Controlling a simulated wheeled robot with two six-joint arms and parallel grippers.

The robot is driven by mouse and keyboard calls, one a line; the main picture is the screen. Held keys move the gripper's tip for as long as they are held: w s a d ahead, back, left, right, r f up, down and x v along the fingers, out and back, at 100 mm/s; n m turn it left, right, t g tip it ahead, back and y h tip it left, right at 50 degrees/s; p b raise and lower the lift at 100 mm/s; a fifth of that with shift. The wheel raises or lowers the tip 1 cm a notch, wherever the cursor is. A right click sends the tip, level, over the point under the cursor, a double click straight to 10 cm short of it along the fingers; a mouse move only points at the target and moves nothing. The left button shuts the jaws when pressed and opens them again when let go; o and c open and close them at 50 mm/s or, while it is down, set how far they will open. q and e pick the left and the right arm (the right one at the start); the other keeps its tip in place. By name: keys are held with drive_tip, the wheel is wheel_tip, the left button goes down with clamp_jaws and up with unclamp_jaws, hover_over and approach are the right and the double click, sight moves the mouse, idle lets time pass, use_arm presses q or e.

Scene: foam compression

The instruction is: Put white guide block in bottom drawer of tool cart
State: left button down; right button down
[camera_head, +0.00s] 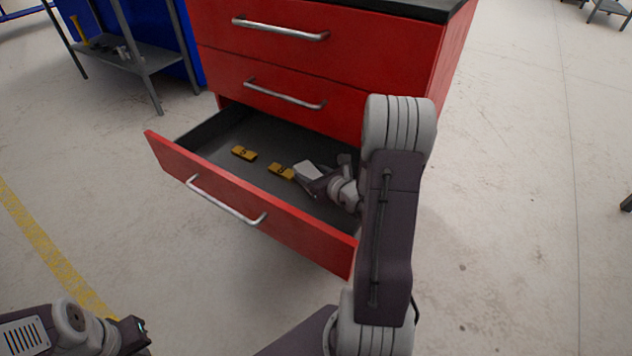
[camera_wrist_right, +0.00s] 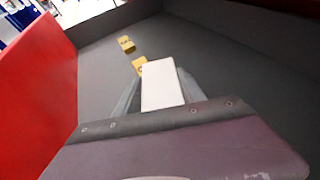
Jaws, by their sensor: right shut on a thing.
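The red tool cart (camera_head: 395,48) has its bottom drawer (camera_head: 250,222) pulled out. My right gripper (camera_head: 313,178) reaches into the drawer and is shut on the white guide block (camera_head: 306,170). In the right wrist view the white block (camera_wrist_right: 162,86) lies between the fingers, over the dark drawer floor (camera_wrist_right: 215,70). I cannot tell whether the block touches the floor. My left gripper (camera_head: 138,332) is at the lower left of the head view, away from the cart, and its jaws are unclear.
Two yellow blocks lie in the drawer, one (camera_head: 244,153) farther left and one (camera_head: 281,171) close beside the white block. The red drawer front (camera_wrist_right: 38,90) stands left in the wrist view. The two upper drawers are shut. A grey shelf (camera_head: 130,58) stands behind at left.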

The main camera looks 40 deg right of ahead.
sight(318, 171)
drive_tip(key=shift+f, duration=0.6)
drive_tip(key=shift+w+d, duration=0.15)
drive_tip(key=shift+d, duration=0.1)
drive_tip(key=d, duration=0.1)
drive_tip(key=w+d+b, duration=0.1)
drive_tip(key=d, duration=0.1)
drive_tip(key=shift+w+d+b, duration=0.1)
drive_tip(key=shift+b, duration=0.2)
drive_tip(key=shift+f+b, duration=0.65)
drive_tip(key=shift+f, duration=0.05)
use_arm(q)
wheel_tip(318, 171, down, 3)
drive_tip(key=shift+f, duration=0.15)
use_arm(e)
drive_tip(key=shift+r, duration=0.2)
use_arm(q)
drive_tip(key=shift+f, duration=0.1)
use_arm(e)
drive_tip(key=shift+f, duration=0.1)
